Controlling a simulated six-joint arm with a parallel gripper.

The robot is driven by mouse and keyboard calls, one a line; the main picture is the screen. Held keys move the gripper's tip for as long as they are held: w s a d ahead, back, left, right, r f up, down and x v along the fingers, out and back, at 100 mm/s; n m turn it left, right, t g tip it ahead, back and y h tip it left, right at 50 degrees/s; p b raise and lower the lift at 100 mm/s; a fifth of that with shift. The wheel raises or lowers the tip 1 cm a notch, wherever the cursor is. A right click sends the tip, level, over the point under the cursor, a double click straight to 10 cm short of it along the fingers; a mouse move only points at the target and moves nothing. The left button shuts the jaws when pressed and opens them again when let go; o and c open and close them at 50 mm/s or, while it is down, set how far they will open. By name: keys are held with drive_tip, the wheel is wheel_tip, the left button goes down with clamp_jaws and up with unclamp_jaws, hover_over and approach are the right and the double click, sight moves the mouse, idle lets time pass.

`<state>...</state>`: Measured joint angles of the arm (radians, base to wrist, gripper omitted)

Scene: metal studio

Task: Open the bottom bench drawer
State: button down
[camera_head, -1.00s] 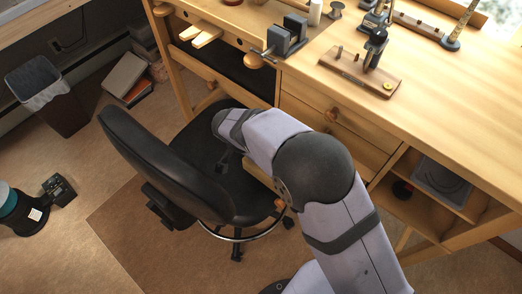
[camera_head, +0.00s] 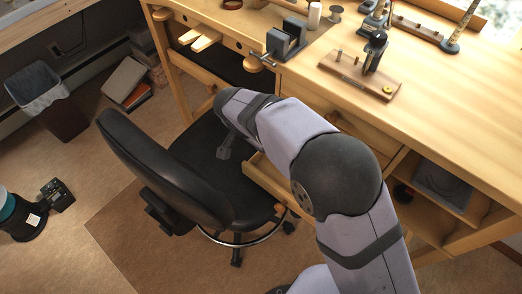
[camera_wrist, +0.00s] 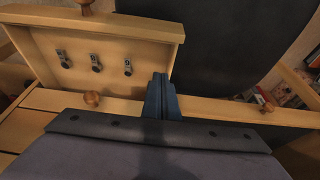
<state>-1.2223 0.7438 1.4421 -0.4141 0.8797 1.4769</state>
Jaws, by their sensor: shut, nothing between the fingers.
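The open bottom drawer (camera_head: 262,178) juts out from the bench, partly behind my arm in the head view. In the wrist view the open drawer (camera_wrist: 150,28) shows its inside, with several small metal pieces on its floor. Its round wooden knob (camera_head: 280,208) shows at the front, and the knob (camera_wrist: 86,4) is at the top edge of the wrist view. My gripper (camera_wrist: 160,84) is shut and empty, beside the drawer's side wall; I cannot tell if it touches. In the head view my gripper (camera_head: 223,153) points down over the chair seat, left of the drawer.
A black office chair (camera_head: 165,165) stands close left of the drawer, its seat under my gripper. Another drawer knob (camera_wrist: 92,98) sits on a closed front above the open drawer. Open shelves (camera_head: 430,205) are at right. A bin (camera_head: 45,100) stands far left.

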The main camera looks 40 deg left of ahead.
drive_tip(key=shift+v, duration=1.85)
drive_tip(key=w+d+g+p, duration=0.2)
drive_tip(key=d+g, duration=0.4)
drive_tip(key=d, duration=0.3)
drive_tip(key=shift+w+g, duration=0.3)
drive_tip(key=shift+w, duration=0.4)
drive_tip(key=shift+f, duration=0.15)
drive_tip(key=x, duration=0.9)
drive_tip(key=shift+s+f+p, duration=0.1)
drive_tip(key=shift+f+p, duration=0.3)
